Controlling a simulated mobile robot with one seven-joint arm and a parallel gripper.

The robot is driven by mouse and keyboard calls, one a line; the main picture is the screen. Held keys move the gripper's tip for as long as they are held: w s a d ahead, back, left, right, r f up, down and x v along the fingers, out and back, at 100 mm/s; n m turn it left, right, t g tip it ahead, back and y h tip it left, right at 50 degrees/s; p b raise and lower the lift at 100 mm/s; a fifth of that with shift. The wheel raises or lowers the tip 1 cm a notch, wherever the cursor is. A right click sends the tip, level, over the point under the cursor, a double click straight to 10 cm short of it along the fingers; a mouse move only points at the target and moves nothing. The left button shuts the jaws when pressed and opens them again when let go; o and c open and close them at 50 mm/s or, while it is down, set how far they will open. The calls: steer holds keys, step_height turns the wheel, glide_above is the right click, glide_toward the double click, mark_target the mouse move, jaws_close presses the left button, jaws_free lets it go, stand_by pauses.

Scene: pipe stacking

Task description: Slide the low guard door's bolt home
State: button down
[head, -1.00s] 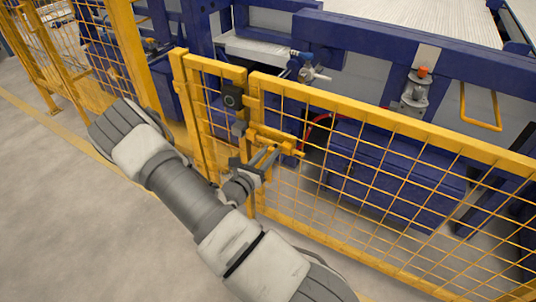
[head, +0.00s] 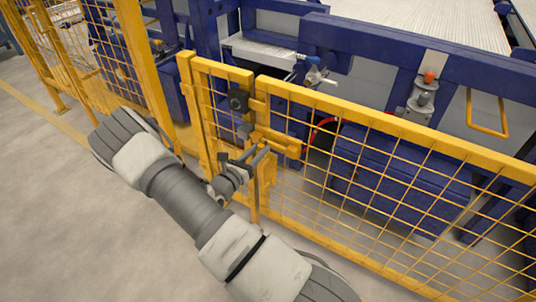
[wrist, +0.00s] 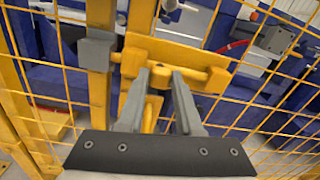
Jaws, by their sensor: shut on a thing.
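The low guard door (head: 400,125) is a yellow mesh panel beside a yellow post. Its bolt (wrist: 218,80) is a yellow horizontal bar on a yellow plate (wrist: 165,52); it also shows in the head view (head: 292,150). A grey block (wrist: 97,50) sits on the post side, left of the plate, with the bar's left end close to it. My gripper (wrist: 163,75) is shut on the bolt, its two grey fingers straddling a small part of it. In the head view my gripper (head: 262,153) is in front of the door. The fingers partly hide the held part.
A black box with a round face (head: 238,101) is above the bolt. Blue machinery (head: 400,185) and a red hose (head: 312,130) lie behind the mesh. A thick yellow post (head: 140,65) stands left. Grey floor (head: 60,200) is open in front.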

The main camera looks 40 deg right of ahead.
steer(key=shift+w+a, duration=0.1)
steer(key=shift+w, duration=0.15)
steer(key=c, duration=0.6)
jaws_free()
steer(key=shift+o, duration=0.2)
steer(key=p+v, duration=0.3)
steer(key=v, duration=1.4)
steer(key=shift+a+p, duration=0.2)
steer(key=shift+p, duration=0.1)
